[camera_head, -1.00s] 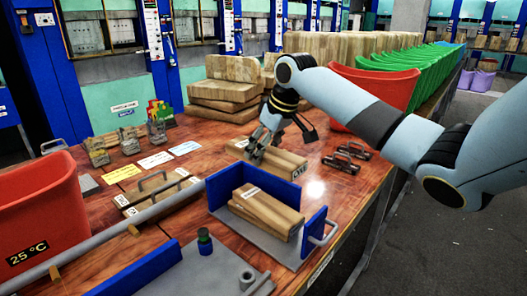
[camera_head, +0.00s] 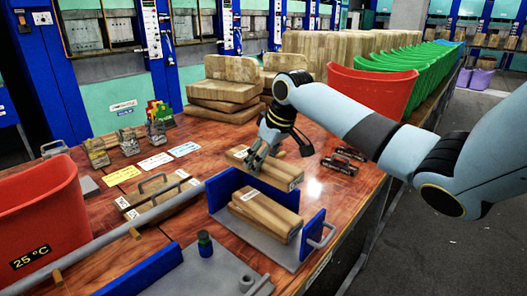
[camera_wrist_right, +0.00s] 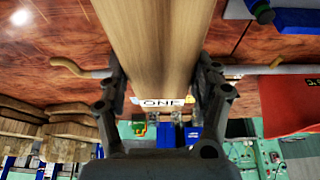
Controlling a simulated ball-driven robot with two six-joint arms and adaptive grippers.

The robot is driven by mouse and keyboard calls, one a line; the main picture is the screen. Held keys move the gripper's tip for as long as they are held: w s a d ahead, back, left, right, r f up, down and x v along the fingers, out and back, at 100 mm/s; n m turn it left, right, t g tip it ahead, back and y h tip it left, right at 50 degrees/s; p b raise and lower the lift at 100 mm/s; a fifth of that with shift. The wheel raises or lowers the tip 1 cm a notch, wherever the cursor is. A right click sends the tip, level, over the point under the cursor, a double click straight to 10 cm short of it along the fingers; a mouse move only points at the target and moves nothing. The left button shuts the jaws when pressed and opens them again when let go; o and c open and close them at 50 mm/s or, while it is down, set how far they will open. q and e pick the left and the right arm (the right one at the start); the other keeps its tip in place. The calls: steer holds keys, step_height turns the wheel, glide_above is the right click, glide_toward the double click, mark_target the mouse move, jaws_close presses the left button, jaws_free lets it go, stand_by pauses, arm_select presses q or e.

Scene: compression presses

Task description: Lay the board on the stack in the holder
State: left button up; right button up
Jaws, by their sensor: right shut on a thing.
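My right gripper (camera_head: 262,152) is shut on a light wooden board (camera_head: 284,177) with a white end label. The board is just behind the blue-walled holder (camera_head: 223,187); I cannot tell how far it is above the table. The wrist view shows the same board (camera_wrist_right: 155,45) between both fingers of the gripper (camera_wrist_right: 160,82), its label near the palm. The holder has a grey base, and in it lies a stack of wooden boards (camera_head: 268,213) with a label on top. My left gripper is not in view.
A metal handle (camera_head: 325,236) stands at the holder's right end. Black handled tools (camera_head: 343,160) lie to the right of the held board. A red bin (camera_head: 42,215) is at the left and another red bin (camera_head: 375,95) at the back. Piled wooden blocks (camera_head: 222,92) stand behind.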

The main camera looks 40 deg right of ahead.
steer(key=p, duration=0.4)
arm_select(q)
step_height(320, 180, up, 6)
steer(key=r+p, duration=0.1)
arm_select(e)
steer(key=shift+f, duration=0.5)
step_height(320, 180, down, 8)
steer(key=b, duration=0.9)
steer(key=shift+r, duration=0.25)
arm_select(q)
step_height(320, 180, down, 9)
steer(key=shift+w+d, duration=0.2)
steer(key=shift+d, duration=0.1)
arm_select(e)
steer(key=shift+f, duration=0.1)
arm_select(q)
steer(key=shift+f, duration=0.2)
arm_select(e)
steer(key=shift+s+f, duration=0.1)
steer(key=shift+f, duration=0.25)
steer(key=o, duration=1.5)
steer(key=shift+c, duration=0.2)
